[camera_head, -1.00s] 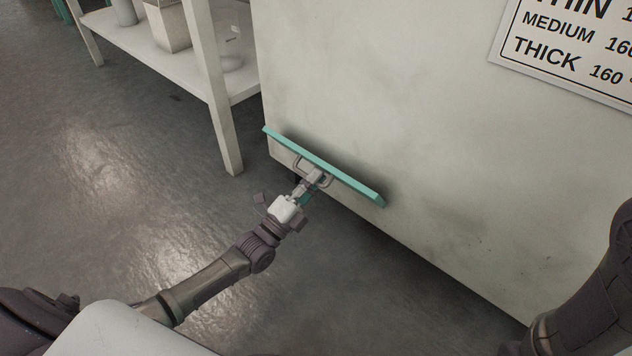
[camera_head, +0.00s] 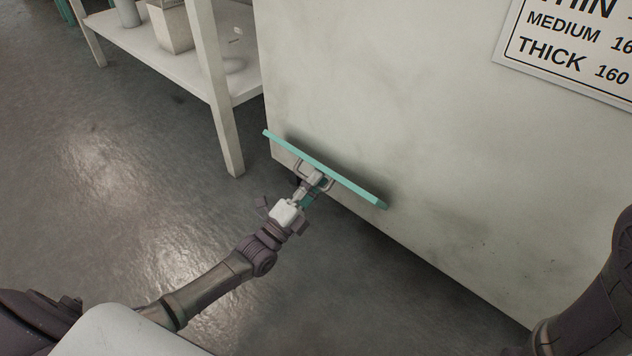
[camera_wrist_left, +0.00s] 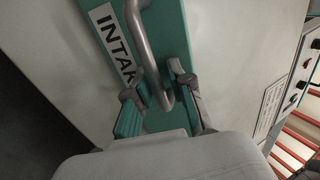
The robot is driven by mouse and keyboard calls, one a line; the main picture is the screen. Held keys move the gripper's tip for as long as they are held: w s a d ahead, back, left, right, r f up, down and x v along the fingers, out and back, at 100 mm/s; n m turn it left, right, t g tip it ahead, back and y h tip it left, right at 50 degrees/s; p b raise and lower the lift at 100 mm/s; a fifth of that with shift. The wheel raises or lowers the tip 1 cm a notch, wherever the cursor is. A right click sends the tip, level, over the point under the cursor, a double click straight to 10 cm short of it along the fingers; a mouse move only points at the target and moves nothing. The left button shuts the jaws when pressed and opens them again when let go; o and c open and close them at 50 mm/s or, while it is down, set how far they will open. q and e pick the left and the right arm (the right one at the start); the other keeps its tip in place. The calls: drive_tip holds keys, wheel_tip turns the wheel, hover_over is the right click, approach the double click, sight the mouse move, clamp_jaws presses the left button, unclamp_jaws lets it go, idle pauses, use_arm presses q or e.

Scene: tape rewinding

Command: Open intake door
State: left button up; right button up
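The intake door (camera_head: 345,182) is a teal panel low on the front of the off-white machine; from above I see mostly its long top edge. Its grey bar handle (camera_head: 300,165) stands out from its face. My left gripper (camera_head: 315,179) is shut on the handle. In the left wrist view, the two fingers of the gripper (camera_wrist_left: 158,84) lie on either side of the grey handle (camera_wrist_left: 146,48), and the teal door (camera_wrist_left: 172,24) carries a partly hidden "INTAK" label. My right gripper is out of view; only part of my right arm shows at right.
The off-white machine (camera_head: 430,130) fills the right side, with a thickness sign (camera_head: 570,50) on it. A white shelf (camera_head: 190,65) with containers stands at left, its leg close to the machine's corner. The grey floor (camera_head: 120,190) in front is clear.

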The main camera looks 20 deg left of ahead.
use_arm(q)
drive_tip(key=v, duration=1.2)
drive_tip(key=shift+w, duration=0.1)
drive_tip(key=shift+d, duration=0.2)
drive_tip(key=c, duration=0.4)
drive_tip(key=d+m+g+h, duration=0.1)
drive_tip(key=m, duration=0.1)
drive_tip(key=d+m+g+h+p, duration=0.1)
drive_tip(key=m, duration=0.1)
drive_tip(key=shift+s+m, duration=0.2)
drive_tip(key=shift+m, duration=0.1)
clamp_jaws()
drive_tip(key=a+f+m+g+y+p, duration=0.4)
drive_tip(key=f+m+g+y, duration=0.1)
drive_tip(key=m, duration=0.8)
drive_tip(key=w+d+r, duration=0.1)
drive_tip(key=w+d, duration=0.2)
drive_tip(key=w, duration=0.6)
drive_tip(key=shift+r, duration=0.35)
